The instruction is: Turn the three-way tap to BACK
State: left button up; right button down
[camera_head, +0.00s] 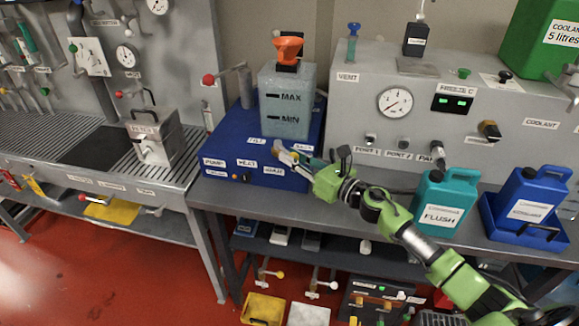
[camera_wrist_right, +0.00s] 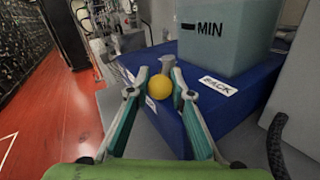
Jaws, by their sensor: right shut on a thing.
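The three-way tap is on the front of a blue bath unit (camera_head: 222,149); my right gripper mostly hides it in the head view. In the right wrist view, the tap's yellow ball knob (camera_wrist_right: 158,87) sits between the fingers of my right gripper (camera_wrist_right: 159,76), which is shut on it. A grey stub (camera_wrist_right: 169,63) shows just behind the knob. A white BACK label (camera_wrist_right: 218,85) is on the blue face to the knob's right. In the head view my right gripper (camera_head: 286,153) is at the unit's front, under the tank. My left gripper is not in view.
A translucent tank (camera_head: 287,98) with MAX and MIN marks stands on the blue unit. A grey panel (camera_head: 460,128) with a gauge is at the right. A teal FLUSH jug (camera_head: 443,200) and a blue jug (camera_head: 531,197) stand on the bench near my right arm.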

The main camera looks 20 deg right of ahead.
jog(key=shift+d+y+b, duration=0.2)
jog(key=shift+y+b, duration=0.1)
jog(key=c, duration=1.8)
grip_release()
jog(key=shift+s, duration=0.1)
jog(key=v, duration=1.2)
jog(key=shift+d+r, duration=0.1)
jog(key=shift+r, duration=0.05)
